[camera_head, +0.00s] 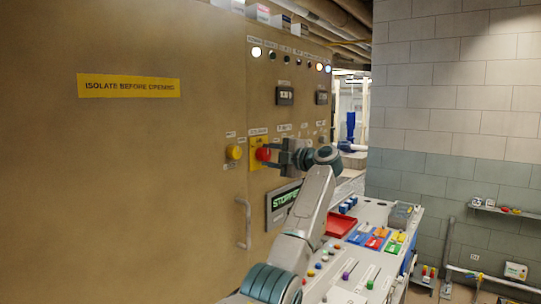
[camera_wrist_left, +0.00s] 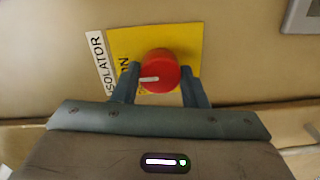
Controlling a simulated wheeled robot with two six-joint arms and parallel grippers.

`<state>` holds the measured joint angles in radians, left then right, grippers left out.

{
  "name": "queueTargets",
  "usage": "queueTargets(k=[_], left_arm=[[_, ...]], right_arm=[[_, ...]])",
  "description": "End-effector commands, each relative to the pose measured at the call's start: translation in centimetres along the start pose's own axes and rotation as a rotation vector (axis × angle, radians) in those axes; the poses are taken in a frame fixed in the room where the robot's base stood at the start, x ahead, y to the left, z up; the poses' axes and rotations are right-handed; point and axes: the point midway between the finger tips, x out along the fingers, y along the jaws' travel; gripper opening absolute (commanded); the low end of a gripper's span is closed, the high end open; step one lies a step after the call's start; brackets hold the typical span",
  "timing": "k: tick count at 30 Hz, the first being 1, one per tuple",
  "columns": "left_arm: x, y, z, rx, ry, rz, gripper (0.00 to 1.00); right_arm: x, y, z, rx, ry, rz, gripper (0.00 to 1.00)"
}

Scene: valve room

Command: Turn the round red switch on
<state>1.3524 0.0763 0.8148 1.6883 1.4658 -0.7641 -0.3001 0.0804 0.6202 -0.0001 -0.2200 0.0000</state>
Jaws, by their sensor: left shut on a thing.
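The round red switch (camera_head: 263,154) is on a yellow plate on the tan cabinet front. In the left wrist view the red switch (camera_wrist_left: 160,71) has a white pointer mark directed left in the picture, towards black letters on the yellow plate (camera_wrist_left: 190,40). An ISOLATOR label (camera_wrist_left: 101,62) is beside the plate. My left gripper (camera_head: 275,153) is at the switch, with its fingers on either side of the knob in the wrist view (camera_wrist_left: 160,84), shut on it. Part of the plate lettering is hidden by a finger and the knob. My right gripper is not in view.
A yellow knob (camera_head: 234,152) is just left of the red switch. A cabinet handle (camera_head: 244,222) and a display (camera_head: 282,203) are below. A console (camera_head: 352,262) with coloured buttons and a red tray (camera_head: 340,225) stands right of my arm.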

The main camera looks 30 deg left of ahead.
Motion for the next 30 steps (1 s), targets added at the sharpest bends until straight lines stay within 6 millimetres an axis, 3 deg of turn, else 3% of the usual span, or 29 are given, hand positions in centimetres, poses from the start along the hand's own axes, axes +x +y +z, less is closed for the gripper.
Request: queueTargets(k=[14, 15, 17, 26, 30], left_arm=[[0.0, 0.0, 0.0, 0.013, -0.001, 0.001, 0.16], [0.0, 0.0, 0.0, 0.013, -0.001, 0.001, 0.47], [0.0, 0.0, 0.0, 0.013, 0.0, 0.001, 0.59], [-0.1, 0.0, 0.0, 0.012, 0.0, 0.0, 0.61], [-1.3, -0.3, 0.1, 0.011, -0.002, 0.001, 0.61]], right_arm=[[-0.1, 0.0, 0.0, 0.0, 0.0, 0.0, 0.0], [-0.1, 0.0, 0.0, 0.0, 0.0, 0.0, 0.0], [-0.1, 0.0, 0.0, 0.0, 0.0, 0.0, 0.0], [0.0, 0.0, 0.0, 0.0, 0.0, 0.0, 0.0], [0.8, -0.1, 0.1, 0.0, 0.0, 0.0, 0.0]])
